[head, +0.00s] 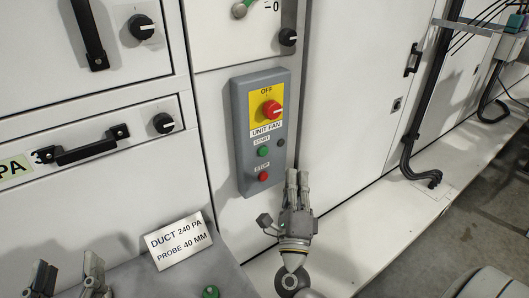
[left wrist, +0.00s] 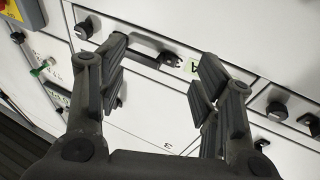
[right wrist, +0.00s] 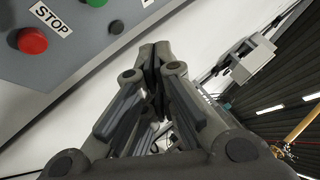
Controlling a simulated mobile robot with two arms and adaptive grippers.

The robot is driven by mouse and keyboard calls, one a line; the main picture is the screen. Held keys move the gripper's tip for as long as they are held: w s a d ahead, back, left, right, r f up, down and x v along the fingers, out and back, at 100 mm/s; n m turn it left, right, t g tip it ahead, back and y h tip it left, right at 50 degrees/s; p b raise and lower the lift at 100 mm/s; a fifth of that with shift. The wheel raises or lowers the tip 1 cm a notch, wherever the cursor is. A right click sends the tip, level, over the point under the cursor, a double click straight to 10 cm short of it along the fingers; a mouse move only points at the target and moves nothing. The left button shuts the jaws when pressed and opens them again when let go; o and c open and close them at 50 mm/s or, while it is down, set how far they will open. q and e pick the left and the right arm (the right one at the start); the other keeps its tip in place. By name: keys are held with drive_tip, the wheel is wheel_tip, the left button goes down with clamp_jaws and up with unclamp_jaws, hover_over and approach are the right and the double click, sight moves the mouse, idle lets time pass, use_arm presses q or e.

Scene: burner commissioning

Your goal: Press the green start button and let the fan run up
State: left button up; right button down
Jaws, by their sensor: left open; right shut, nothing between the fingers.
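The grey unit fan control box (head: 242,165) is mounted on the white cabinet. Its green start button (head: 263,152) sits above the red stop button (head: 263,177). In the right wrist view the green button (right wrist: 97,3) is cut by the top edge, and the red stop button (right wrist: 33,40) shows at upper left. My right gripper (head: 298,173) is shut and empty, fingers pointing up beside the box's lower right corner, apart from the green button. My left gripper (head: 68,270) is open and empty at the lower left, and its spread fingers show in its wrist view (left wrist: 160,75).
A red rotary switch (head: 270,109) on a yellow OFF plate is above the buttons. A card (head: 179,241) reads duct 240 Pa, probe 40 mm. Drawer handles (head: 90,148) and black knobs stick out at left. Black cables (head: 409,150) run down the right cabinet.

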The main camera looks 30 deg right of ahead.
sight(263, 151)
use_arm(q)
drive_tip(key=shift+s+d+r+t+h+b, duration=0.2)
drive_tip(key=shift+r+t, duration=0.25)
drive_tip(key=shift+r, duration=0.3)
drive_tip(key=shift+s+a+r+t+h+b, duration=0.2)
drive_tip(key=shift+s+r+t, duration=0.1)
drive_tip(key=shift+r+t, duration=0.3)
drive_tip(key=shift+s+d+r+t+h+b, duration=0.1)
drive_tip(key=shift+s+r+t+h, duration=0.2)
drive_tip(key=shift+r, duration=0.55)
use_arm(e)
drive_tip(key=w, duration=0.8)
drive_tip(key=shift+a, duration=0.3)
drive_tip(key=shift+s, duration=0.1)
use_arm(q)
drive_tip(key=shift+w, duration=0.1)
drive_tip(key=shift+f, duration=0.1)
use_arm(e)
drive_tip(key=shift+w, duration=0.45)
drive_tip(key=shift+w, duration=0.4)
use_arm(q)
drive_tip(key=shift+w+f+g+y+p, duration=0.15)
drive_tip(key=shift+w+f+g+y, duration=0.2)
drive_tip(key=shift+f, duration=0.25)
drive_tip(key=shift+w+f+g+y+p, duration=0.15)
drive_tip(key=shift+f+g+y, duration=0.1)
drive_tip(key=shift+f+g, duration=0.25)
use_arm(e)
drive_tip(key=shift+s, duration=0.85)
